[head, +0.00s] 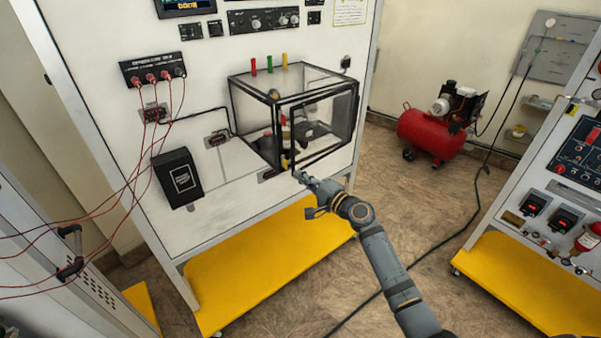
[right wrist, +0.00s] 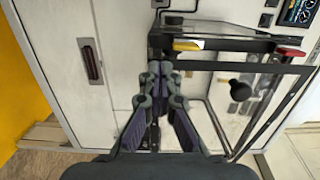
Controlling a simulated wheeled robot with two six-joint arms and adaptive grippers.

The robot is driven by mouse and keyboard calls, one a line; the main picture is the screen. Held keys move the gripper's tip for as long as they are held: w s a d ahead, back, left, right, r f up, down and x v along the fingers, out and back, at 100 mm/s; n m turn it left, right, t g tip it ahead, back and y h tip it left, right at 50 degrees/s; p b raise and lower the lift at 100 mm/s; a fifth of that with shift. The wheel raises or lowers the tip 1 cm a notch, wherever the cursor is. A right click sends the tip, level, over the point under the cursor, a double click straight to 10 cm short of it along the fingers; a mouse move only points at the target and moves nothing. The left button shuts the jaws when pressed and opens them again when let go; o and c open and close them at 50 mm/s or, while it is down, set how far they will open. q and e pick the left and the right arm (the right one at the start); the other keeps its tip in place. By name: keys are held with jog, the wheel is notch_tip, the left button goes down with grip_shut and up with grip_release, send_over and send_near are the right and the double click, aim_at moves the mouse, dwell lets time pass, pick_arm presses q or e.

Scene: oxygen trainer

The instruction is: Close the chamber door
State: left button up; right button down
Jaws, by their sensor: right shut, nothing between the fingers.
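The clear chamber (head: 262,98) with black edges stands out from the white panel in the head view. Its black-framed door (head: 322,150) appears to stand at an angle to the box, leaving a dark gap at the left; the exact angle is hard to tell. My right gripper (head: 303,177) is shut and empty at the lower front edge of the door. In the right wrist view the right gripper (right wrist: 159,68) has its fingertips together beside a black frame bar (right wrist: 225,66). I cannot tell whether they touch it. My left gripper is not in view.
A black box (head: 177,178) and red cables (head: 135,110) are on the panel left of the chamber. A yellow base (head: 250,265) lies below. A red compressor (head: 425,135) stands behind at the right. The floor between the two benches is mostly clear.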

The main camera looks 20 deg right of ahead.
jog(key=shift+w+a, duration=0.15)
jog(key=shift+w, duration=0.1)
jog(key=b+x, duration=0.1)
jog(key=x, duration=0.2)
jog(key=shift+a+b, duration=0.1)
jog(key=shift+b, duration=0.3)
jog(key=shift+w+r, duration=0.1)
jog(key=shift+r, duration=0.1)
